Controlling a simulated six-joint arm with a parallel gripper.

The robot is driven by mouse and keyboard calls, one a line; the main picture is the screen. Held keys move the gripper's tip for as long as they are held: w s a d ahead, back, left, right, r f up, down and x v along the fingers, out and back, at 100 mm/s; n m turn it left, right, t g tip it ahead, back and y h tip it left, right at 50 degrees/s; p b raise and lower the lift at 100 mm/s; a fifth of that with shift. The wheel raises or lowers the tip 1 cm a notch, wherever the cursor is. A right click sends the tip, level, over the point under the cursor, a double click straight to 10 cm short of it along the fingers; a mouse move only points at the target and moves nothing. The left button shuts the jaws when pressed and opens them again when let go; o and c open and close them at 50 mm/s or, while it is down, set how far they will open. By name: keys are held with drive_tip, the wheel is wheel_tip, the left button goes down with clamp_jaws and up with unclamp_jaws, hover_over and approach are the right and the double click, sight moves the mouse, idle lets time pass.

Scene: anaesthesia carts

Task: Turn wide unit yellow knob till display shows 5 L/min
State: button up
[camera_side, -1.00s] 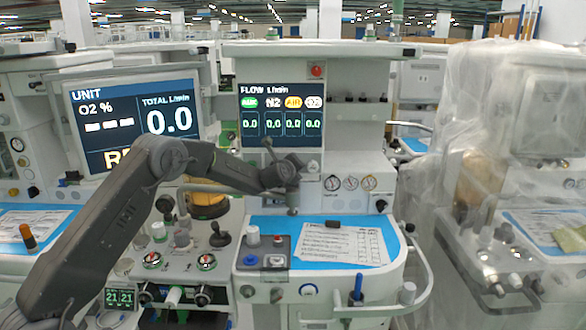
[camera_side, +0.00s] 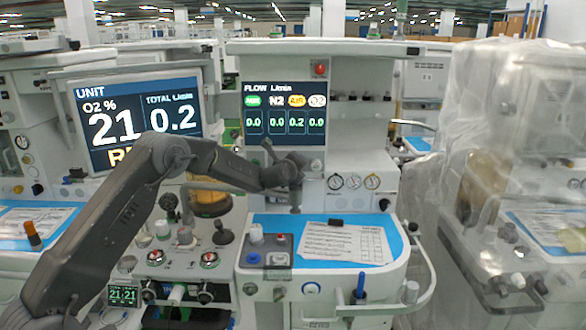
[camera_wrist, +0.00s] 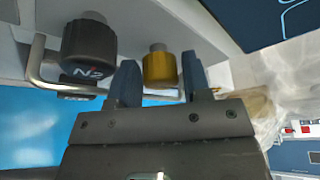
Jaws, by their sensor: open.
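The yellow knob (camera_wrist: 160,68) sits between the two fingers of my gripper (camera_wrist: 162,82) in the wrist view. The fingers are open on either side of it; I cannot tell whether either touches it. In the side view my gripper (camera_side: 293,197) is in front of the unit's panel below the flow display, and the knob is hidden there. The flow display (camera_side: 283,113) reads 0.0, 0.0, 0.2 and 0.0, with 0.2 under the yellow AIR label. The left display (camera_side: 138,117) reads O2 21 % and total 0.2 L/min.
A black N2 knob (camera_wrist: 88,45) is beside the yellow one, left of my fingers. A metal guard bar (camera_wrist: 50,85) runs around the knobs. A blue work surface (camera_side: 350,222) with a paper sheet (camera_side: 343,243) is below. A plastic-covered machine (camera_side: 500,150) stands at the right.

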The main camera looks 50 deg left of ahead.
drive_tip(key=v, duration=1.3)
drive_tip(key=shift+s+r, duration=0.2)
drive_tip(key=shift+s, duration=0.1)
drive_tip(key=shift+d, duration=0.15)
drive_tip(key=shift+s+a+t+h, duration=0.85)
drive_tip(key=shift+a+h, duration=1.95)
drive_tip(key=shift+h, duration=0.4)
drive_tip(key=shift+m, duration=0.4)
drive_tip(key=x, duration=1.3)
drive_tip(key=shift+w+d+f, duration=0.1)
drive_tip(key=shift+w+f, duration=0.1)
drive_tip(key=shift+w, duration=0.05)
drive_tip(key=shift+c, duration=0.2)
